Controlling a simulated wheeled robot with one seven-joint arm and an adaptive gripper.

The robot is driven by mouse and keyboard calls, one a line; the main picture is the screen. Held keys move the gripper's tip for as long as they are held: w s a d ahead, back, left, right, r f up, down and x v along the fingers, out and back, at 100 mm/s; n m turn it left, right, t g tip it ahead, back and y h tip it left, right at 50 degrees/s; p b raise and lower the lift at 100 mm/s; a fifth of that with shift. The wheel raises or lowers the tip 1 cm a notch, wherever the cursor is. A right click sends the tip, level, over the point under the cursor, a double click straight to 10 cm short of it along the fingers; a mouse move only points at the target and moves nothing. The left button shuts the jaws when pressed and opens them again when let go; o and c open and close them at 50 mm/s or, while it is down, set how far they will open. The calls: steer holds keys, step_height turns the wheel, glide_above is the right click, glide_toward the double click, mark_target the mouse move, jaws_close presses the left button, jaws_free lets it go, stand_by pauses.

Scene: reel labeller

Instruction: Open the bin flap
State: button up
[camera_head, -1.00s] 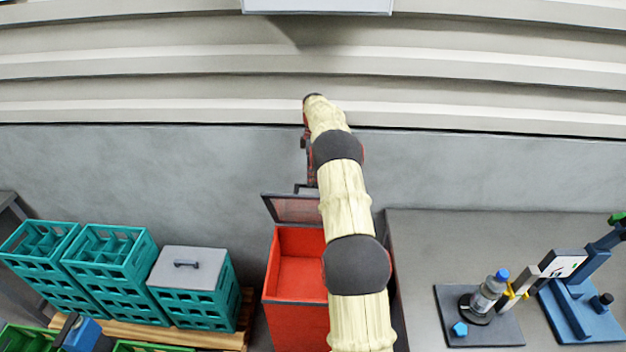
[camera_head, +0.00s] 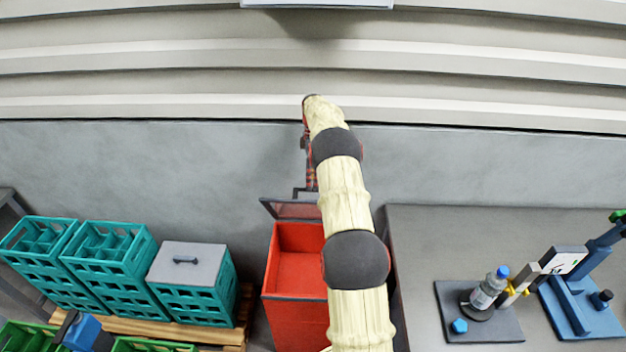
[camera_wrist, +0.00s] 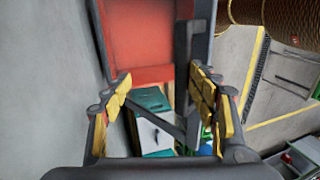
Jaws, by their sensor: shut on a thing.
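The red bin (camera_head: 298,312) stands left of the grey table, its red inside showing from above. Its dark-framed flap (camera_head: 291,209) is raised at the back edge, toward the wall; my arm covers its right part. My gripper (camera_head: 307,178) is at the flap's upper edge, mostly hidden behind my arm. In the wrist view, my gripper's yellow-padded fingers (camera_wrist: 163,92) stand apart around a dark bar that I take as part of the flap; the exact contact is unclear. A red panel fills the upper middle there.
Teal crates (camera_head: 105,262) stand on a wooden pallet (camera_head: 240,320) left of the bin; one has a grey lid (camera_head: 188,262). The grey table (camera_head: 430,235) at right holds a bottle (camera_head: 489,290) on a dark plate and a blue device (camera_head: 580,305). The wall is close behind.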

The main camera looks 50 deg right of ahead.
steer(key=shift+d, duration=0.2)
steer(key=shift+c, duration=0.5)
steer(key=v, duration=0.7)
steer(key=shift+r, duration=0.2)
steer(key=shift+a, duration=0.15)
steer(key=shift+c, duration=0.2)
